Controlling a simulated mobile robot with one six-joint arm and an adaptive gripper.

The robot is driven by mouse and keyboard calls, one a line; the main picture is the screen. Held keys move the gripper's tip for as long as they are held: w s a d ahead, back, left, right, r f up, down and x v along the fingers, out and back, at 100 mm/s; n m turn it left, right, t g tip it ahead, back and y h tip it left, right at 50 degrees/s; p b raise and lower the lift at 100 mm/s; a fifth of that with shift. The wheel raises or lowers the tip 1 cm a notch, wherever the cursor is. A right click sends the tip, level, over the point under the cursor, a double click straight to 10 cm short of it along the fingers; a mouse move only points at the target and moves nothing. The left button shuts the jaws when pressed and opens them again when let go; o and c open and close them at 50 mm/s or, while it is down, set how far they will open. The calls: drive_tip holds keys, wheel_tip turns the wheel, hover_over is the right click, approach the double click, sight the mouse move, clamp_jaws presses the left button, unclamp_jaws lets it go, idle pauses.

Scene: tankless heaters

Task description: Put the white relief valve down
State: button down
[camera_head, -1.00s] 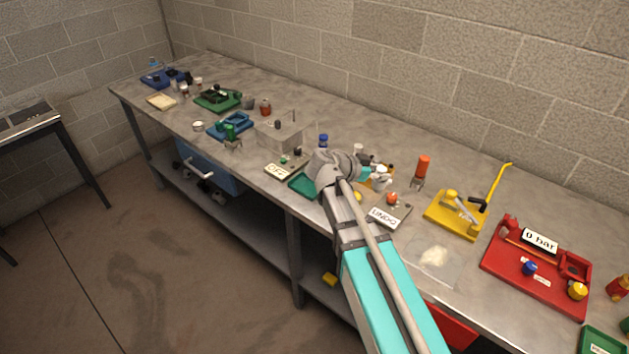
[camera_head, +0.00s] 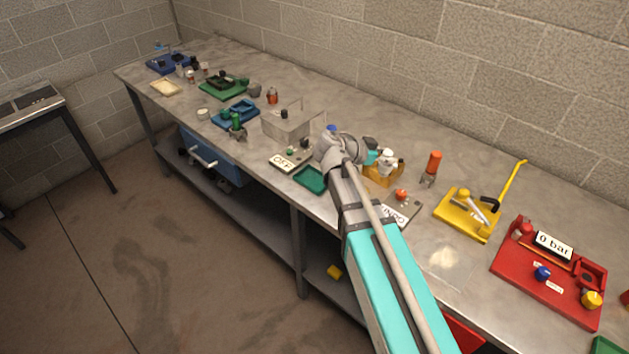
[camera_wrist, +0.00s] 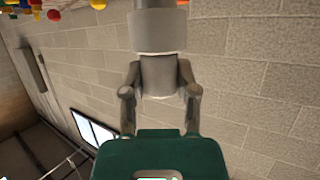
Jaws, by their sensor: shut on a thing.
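The white relief valve (camera_head: 388,158) is at the end of my arm in the head view, just above or in front of the amber-yellow tray (camera_head: 384,178). I cannot tell whether it touches the tray. My gripper (camera_head: 374,158) is shut on it. In the wrist view, the two grey fingers of my gripper (camera_wrist: 160,88) close on a pale grey-white stepped cylinder, the relief valve (camera_wrist: 158,35), which points away from the palm. My wrist and forearm hide part of the bench in front of it.
An orange-topped cylinder (camera_head: 433,165) stands right of the tray. The "UNDO" plate (camera_head: 399,210) with a red knob is in front. A teal tray (camera_head: 310,180), an "OFF" plate (camera_head: 284,163) and a grey box (camera_head: 286,126) lie left. A yellow stand (camera_head: 465,215) is further right.

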drive_tip(key=s+a+f+n+t+y+b, duration=0.1)
drive_tip(key=a+n+t+y, duration=0.2)
drive_tip(key=a, duration=1)
drive_tip(key=shift+s+a+f+n+t+y, duration=0.2)
drive_tip(key=shift+a+f+n+t+y, duration=0.1)
drive_tip(key=shift+n+t, duration=0.85)
drive_tip(key=shift+w+b, duration=0.1)
drive_tip(key=shift+b, duration=0.25)
drive_tip(key=w+a+f+b, duration=0.7)
drive_tip(key=w+f+b, duration=0.2)
drive_tip(key=w, duration=0.2)
